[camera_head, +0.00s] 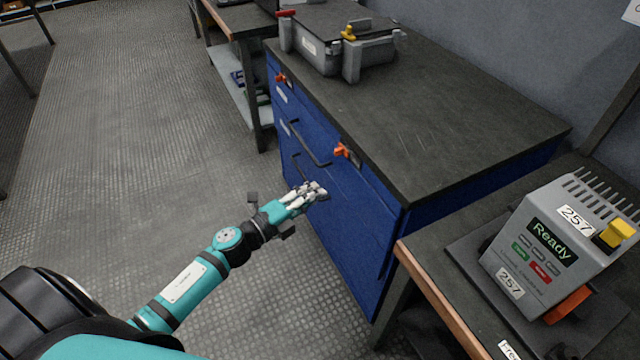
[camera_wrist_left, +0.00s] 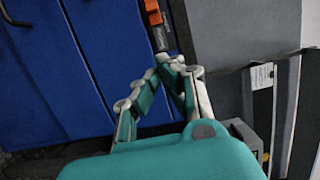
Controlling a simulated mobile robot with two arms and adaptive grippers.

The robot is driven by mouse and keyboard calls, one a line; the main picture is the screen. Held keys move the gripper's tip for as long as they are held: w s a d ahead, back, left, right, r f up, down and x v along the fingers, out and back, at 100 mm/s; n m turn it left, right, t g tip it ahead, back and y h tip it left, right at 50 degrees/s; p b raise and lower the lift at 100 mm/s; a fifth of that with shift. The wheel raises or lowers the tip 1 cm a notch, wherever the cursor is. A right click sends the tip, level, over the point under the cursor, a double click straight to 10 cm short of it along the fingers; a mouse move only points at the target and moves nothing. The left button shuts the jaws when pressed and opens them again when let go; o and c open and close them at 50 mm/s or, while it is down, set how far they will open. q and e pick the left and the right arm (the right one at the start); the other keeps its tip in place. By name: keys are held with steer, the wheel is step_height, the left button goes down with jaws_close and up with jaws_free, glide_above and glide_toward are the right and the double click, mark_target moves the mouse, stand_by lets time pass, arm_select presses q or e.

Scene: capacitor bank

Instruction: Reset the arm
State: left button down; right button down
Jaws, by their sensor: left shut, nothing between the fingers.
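My left arm (camera_head: 190,280) is teal and reaches in from the lower left in the head view. Its gripper (camera_head: 318,190) is in front of the blue cabinet's front (camera_head: 350,225), below the orange latch (camera_head: 342,151) and near a dark drawer handle (camera_head: 309,143). In the left wrist view the gripper (camera_wrist_left: 172,66) has its fingertips brought together with nothing between them. The blue front (camera_wrist_left: 45,80) and an orange latch (camera_wrist_left: 153,12) lie beyond the fingers. I cannot tell whether the fingertips touch the cabinet. My right gripper is not in view.
A grey case (camera_head: 325,45) stands on the cabinet's dark top (camera_head: 420,110). A grey device reading "Ready" (camera_head: 550,240) stands on a bench at the right. A workbench (camera_head: 240,20) is at the back. The floor (camera_head: 130,130) left of the cabinet is clear.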

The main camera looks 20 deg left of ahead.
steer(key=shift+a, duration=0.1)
